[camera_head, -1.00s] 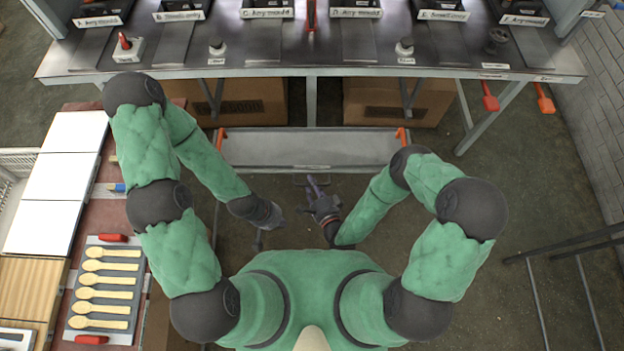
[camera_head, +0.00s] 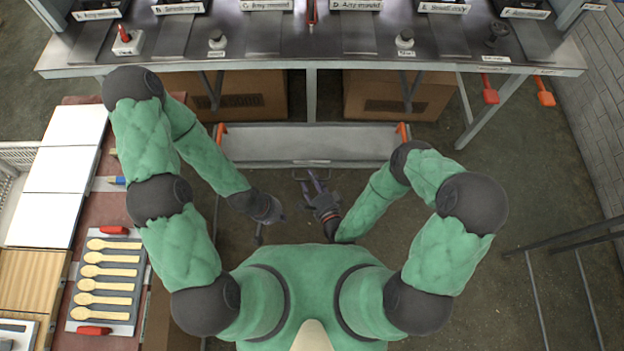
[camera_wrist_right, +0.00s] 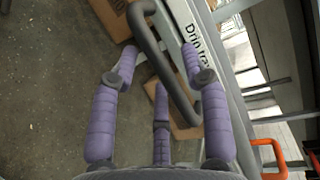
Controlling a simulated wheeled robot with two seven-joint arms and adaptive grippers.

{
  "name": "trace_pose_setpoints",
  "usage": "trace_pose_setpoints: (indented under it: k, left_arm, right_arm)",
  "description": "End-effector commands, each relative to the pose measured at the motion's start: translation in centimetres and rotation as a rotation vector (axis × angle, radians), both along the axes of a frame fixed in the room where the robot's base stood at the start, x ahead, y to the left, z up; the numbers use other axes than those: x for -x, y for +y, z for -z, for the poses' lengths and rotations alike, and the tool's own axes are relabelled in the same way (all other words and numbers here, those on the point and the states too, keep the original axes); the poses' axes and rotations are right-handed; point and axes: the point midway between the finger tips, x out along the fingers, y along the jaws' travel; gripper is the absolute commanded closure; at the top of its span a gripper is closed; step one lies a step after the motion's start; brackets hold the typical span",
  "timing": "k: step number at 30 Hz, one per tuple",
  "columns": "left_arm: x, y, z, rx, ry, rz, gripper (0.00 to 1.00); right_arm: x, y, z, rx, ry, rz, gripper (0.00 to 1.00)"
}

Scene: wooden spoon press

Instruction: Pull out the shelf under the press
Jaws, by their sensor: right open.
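The shelf (camera_head: 310,145) is a grey metal tray low under the press table, with orange brackets at both ends. Its front carries a label reading "Drip tray", partly cut off in the right wrist view (camera_wrist_right: 188,40). A dark grey bar handle (camera_wrist_right: 150,45) stands out from its front. My right gripper (camera_head: 314,175) is open at the middle of the shelf's front. In the right wrist view its purple fingers (camera_wrist_right: 160,65) lie on both sides of the handle, not closed on it. My left gripper (camera_head: 262,232) hangs left of it, away from the shelf; its jaws are unclear.
The press table (camera_head: 310,65) stands above and behind the shelf, with cardboard boxes (camera_head: 240,97) beneath. A side table with a tray of wooden spoons (camera_head: 105,285) is at the left. A dark metal frame (camera_head: 565,248) stands at the right. The floor between is free.

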Motion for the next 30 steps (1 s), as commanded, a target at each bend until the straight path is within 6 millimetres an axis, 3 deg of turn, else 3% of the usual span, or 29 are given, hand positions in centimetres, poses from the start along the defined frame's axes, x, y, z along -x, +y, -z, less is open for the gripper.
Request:
trace_pose_setpoints:
  k: [5,14,23,25,30]
  left_arm:
    - [0.0,0.0,0.0,0.000,0.000,0.000,1.00]
    - [0.0,0.0,-0.1,0.000,0.000,0.000,1.00]
    - [0.0,0.0,-0.2,0.000,0.000,0.000,1.00]
    - [0.0,0.0,-0.2,0.000,0.000,0.000,1.00]
    - [0.0,0.0,-0.1,0.000,0.000,0.000,1.00]
  right_arm:
    - [-0.1,0.0,-0.9,0.000,-0.002,0.000,0.54]
    - [-0.3,0.1,-5.2,0.000,-0.019,-0.005,0.54]
    - [-0.5,0.2,-9.2,0.002,-0.024,-0.006,0.42]
    - [-0.5,0.2,-9.8,0.001,-0.025,-0.005,0.54]
    - [-0.2,0.1,-10.2,0.001,-0.010,-0.003,0.54]
